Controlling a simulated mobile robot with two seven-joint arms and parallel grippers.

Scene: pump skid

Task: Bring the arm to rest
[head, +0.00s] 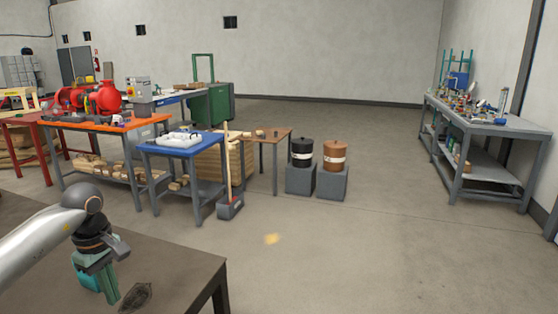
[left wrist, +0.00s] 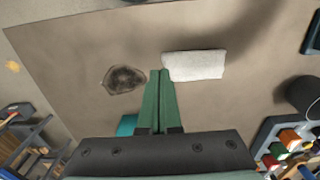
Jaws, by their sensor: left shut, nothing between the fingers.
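My left gripper (head: 112,300) hangs over the brown tabletop at the lower left of the head view, its green fingers pointing down. In the left wrist view its fingers (left wrist: 160,74) are closed together with nothing between them. A white cloth (left wrist: 194,65) lies right of the fingertips. A teal object (left wrist: 127,125) is partly hidden behind the gripper. My right gripper is in neither view.
A grey workbench (head: 495,128) stands at right. The middle floor is open.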

